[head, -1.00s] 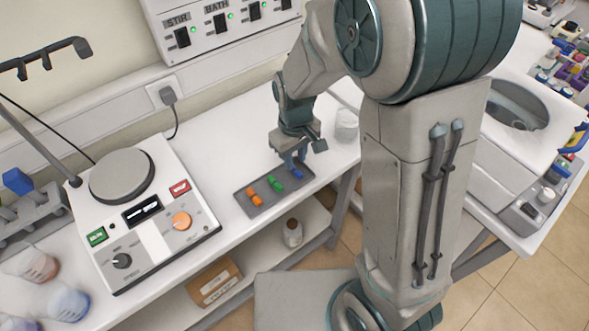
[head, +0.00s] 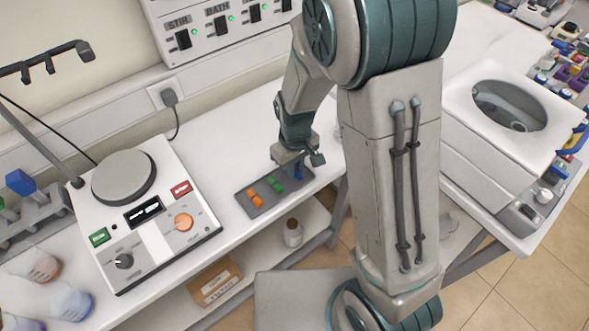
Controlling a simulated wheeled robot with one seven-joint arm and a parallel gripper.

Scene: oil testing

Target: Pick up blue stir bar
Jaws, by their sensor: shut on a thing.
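The blue stir bar (head: 299,171) is at the right end of a grey tray (head: 257,206), mostly hidden by my gripper. My gripper (head: 298,174) points down over that end of the tray, shut on the blue stir bar. The bar is at or very close to the tray surface; I cannot tell whether it is lifted. A green stir bar (head: 276,184) and an orange stir bar (head: 255,198) lie to its left in the same tray.
A stirrer hotplate (head: 150,215) stands left of the tray. A rack (head: 35,210) and blurred beakers (head: 70,302) are at far left. The white bench (head: 225,150) is clear behind the tray. A small bottle (head: 292,232) stands on the lower shelf.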

